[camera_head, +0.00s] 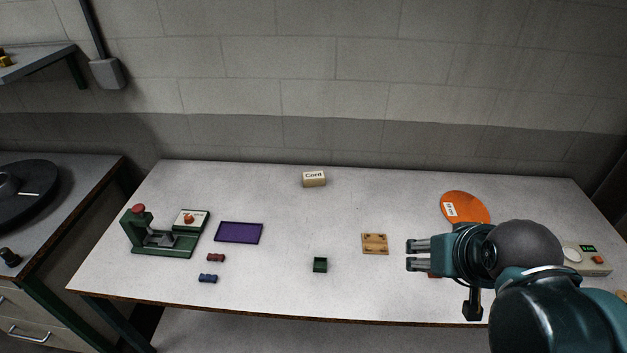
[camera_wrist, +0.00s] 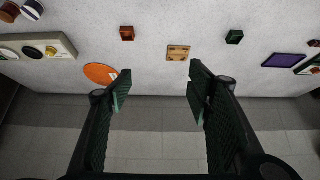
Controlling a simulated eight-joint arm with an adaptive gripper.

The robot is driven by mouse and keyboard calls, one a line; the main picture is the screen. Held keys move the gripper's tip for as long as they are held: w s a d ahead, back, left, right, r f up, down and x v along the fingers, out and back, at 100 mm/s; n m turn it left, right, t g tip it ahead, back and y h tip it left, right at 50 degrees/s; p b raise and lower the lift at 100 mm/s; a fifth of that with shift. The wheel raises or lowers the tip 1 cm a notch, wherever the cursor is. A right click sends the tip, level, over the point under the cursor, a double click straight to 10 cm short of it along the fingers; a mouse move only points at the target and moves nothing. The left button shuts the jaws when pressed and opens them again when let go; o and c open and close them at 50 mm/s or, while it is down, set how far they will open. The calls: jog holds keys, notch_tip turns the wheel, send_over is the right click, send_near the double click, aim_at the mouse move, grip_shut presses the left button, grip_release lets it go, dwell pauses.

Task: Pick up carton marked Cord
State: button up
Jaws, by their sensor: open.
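The carton marked Cord (camera_head: 314,179) is a small beige box with a dark "Cord" label on its front. It stands upright near the back edge of the table, around the middle, in the head view. I cannot make it out in the wrist view. My gripper (camera_head: 411,255) is at the right of the table in the head view, well to the right of the carton and nearer the front. In the wrist view my gripper (camera_wrist: 158,83) shows its two fingers wide apart with nothing between them.
An orange disc (camera_head: 464,206) and a device with a dial (camera_head: 588,262) are at right. Table around the carton is clear.

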jog(key=shift+w, duration=0.1)
jog(key=w+a+r+n+g+p, duration=0.1)
jog(key=w+a+r+n, duration=0.2)
jog(key=w, duration=0.4)
jog(key=w+a+r+n+g+p, duration=0.1)
jog(key=w+r+n, duration=0.1)
jog(key=w+r, duration=0.35)
jog(key=n+g+p, duration=0.5)
jog(key=n, duration=1)
send_over(313, 175)
jog(key=f, duration=2.3)
jog(key=shift+s+d+f, duration=0.1)
jog(key=shift+d+f, duration=0.05)
jog(key=shift+d, duration=0.05)
jog(key=shift+a+f, duration=0.25)
jog(key=shift+f, duration=0.2)
jog(key=shift+f, duration=0.1)
